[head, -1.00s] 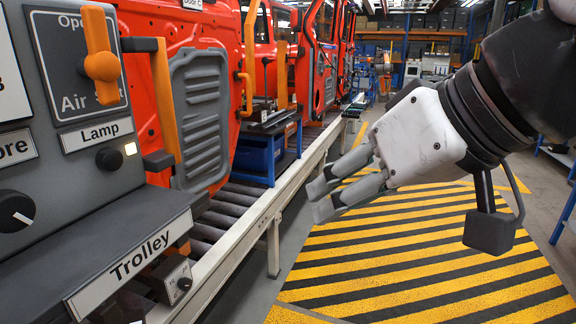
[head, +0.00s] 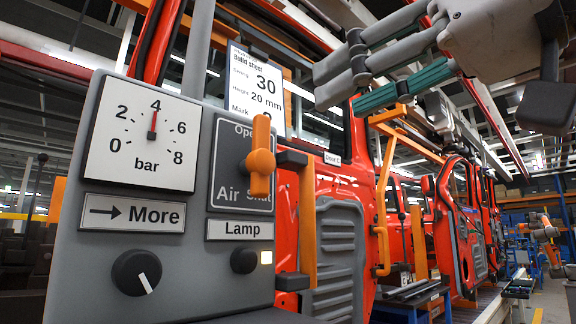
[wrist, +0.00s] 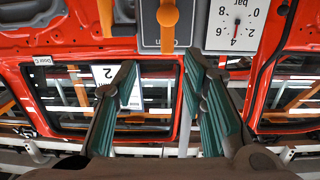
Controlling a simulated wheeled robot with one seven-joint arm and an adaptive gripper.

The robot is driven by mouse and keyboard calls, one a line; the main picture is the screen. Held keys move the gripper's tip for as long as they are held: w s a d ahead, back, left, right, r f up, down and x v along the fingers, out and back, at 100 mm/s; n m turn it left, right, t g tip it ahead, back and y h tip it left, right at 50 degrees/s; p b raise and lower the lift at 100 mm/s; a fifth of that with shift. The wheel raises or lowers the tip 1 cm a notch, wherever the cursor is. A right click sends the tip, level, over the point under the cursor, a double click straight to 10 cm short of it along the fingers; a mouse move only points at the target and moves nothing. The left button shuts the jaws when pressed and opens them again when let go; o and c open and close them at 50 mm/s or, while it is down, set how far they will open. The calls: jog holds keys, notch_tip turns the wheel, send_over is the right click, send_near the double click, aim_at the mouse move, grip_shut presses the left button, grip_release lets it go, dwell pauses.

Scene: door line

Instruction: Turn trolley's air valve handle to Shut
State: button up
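The air valve handle (head: 260,158) is an orange lever on a dark plate (head: 229,165) on the grey trolley panel. It stands upright, its longer part towards "Open" at the top. "Shut" shows partly behind its lower end. In the wrist view, which is upside down, the handle (wrist: 168,14) shows at the top edge. My gripper (head: 340,88) is at the upper right of the handle, apart from it, fingers pointing left. In the wrist view my gripper (wrist: 160,62) has its green-padded fingers spread with nothing between them.
A gauge (head: 145,134) reads about 4 bar. The panel also has a More knob (head: 136,272) and a lamp knob (head: 244,260) beside a lit lamp. An upright orange bar (head: 307,225) stands right of the handle. A build sheet (head: 257,90) is above; red doors (head: 350,200) are behind.

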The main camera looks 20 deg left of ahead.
aim_at(266, 119)
jog(key=shift+y, duration=0.4)
jog(key=x, duration=0.9)
jog(key=r+x, duration=0.1)
jog(key=x, duration=0.3)
jog(key=shift+s+a, duration=0.2)
jog(key=shift+a, duration=0.3)
grip_shut()
